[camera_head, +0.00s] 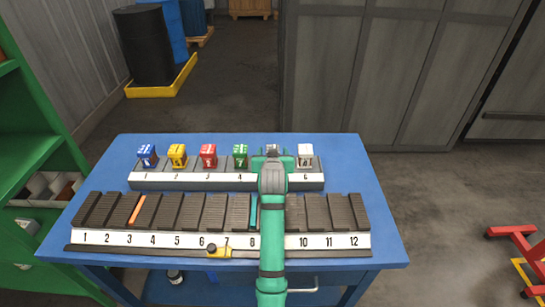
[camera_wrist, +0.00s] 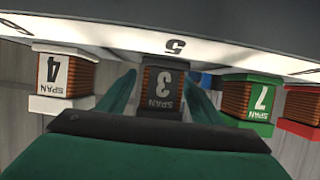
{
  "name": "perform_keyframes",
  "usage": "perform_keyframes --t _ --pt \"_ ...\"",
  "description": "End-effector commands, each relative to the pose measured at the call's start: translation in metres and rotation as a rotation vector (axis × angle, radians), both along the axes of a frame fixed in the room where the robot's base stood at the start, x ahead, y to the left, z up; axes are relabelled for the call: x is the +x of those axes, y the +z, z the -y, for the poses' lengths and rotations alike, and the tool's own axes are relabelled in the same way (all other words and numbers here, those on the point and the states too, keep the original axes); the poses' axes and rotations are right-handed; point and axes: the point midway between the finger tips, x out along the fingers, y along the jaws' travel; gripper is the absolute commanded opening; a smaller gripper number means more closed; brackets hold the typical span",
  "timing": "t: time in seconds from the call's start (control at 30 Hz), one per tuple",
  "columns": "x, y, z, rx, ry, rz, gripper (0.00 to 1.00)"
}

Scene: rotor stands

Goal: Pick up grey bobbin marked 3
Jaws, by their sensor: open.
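The grey bobbin marked 3 (camera_wrist: 162,90) stands upright between my gripper's two green fingers in the wrist view, with "SPAN" and 3 on its dark face. My gripper (camera_wrist: 160,80) is open, one finger on each side of the bobbin; I cannot tell whether either touches it. In the head view my gripper (camera_head: 272,160) is over the fifth place of the small rack (camera_head: 155,183), and my arm hides most of the grey bobbin (camera_head: 271,148).
A white bobbin marked 4 (camera_wrist: 65,80) and a green one marked 7 (camera_wrist: 250,100) stand close on either side. Red, yellow and blue bobbins stand further left in the head view. A long numbered rack (camera_head: 110,240) fills the front of the blue table (camera_head: 385,225).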

Motion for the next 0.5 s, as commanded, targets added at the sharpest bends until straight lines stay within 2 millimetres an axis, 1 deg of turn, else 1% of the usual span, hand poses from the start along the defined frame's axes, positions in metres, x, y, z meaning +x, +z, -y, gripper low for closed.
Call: perform_keyframes --t 0.1,0.33,0.37,0.4,0.47,0.5 --pt "0.0060 -0.0032 0.0003 0.000 0.000 -0.002 0.59" --pt "0.0066 -0.0033 0.0004 0.000 0.000 -0.001 0.59" --pt "0.0066 -0.0033 0.0004 0.000 0.000 -0.001 0.52" --pt "0.0065 -0.0032 0.0004 0.000 0.000 -0.001 0.43" --pt "0.0065 -0.0032 0.0004 0.000 0.000 -0.001 0.28" --pt "0.0065 -0.0032 0.0004 0.000 0.000 -0.001 0.19"
